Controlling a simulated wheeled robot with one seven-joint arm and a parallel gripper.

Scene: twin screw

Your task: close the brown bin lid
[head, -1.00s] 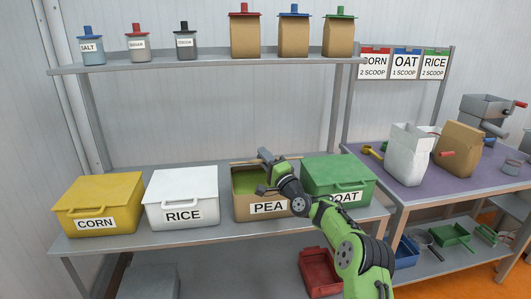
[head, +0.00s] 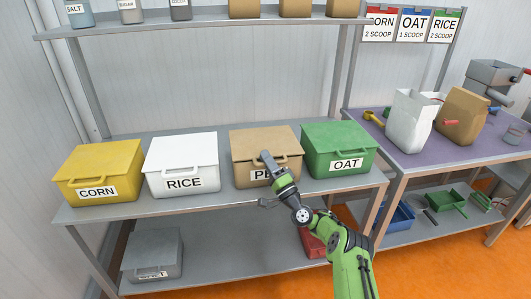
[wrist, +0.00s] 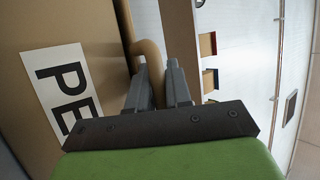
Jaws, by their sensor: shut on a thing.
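The brown bin (head: 241,177), labelled PEA, stands on the shelf between the white RICE bin and the green OAT bin. Its brown lid (head: 262,139) lies flat over the top, and no opening shows. My gripper (head: 268,160) is at the lid's front edge and covers part of the label. In the wrist view my gripper (wrist: 158,72) is shut on the brown lid handle (wrist: 147,50), with the bin's front face and label (wrist: 62,92) to the left. The fingers hide part of the handle.
The yellow CORN bin (head: 98,162), white RICE bin (head: 182,154) and green OAT bin (head: 338,139) stand in the same row, all closed. A grey bin (head: 153,255) and a red container (head: 313,244) are below. Free room lies in front of the shelf.

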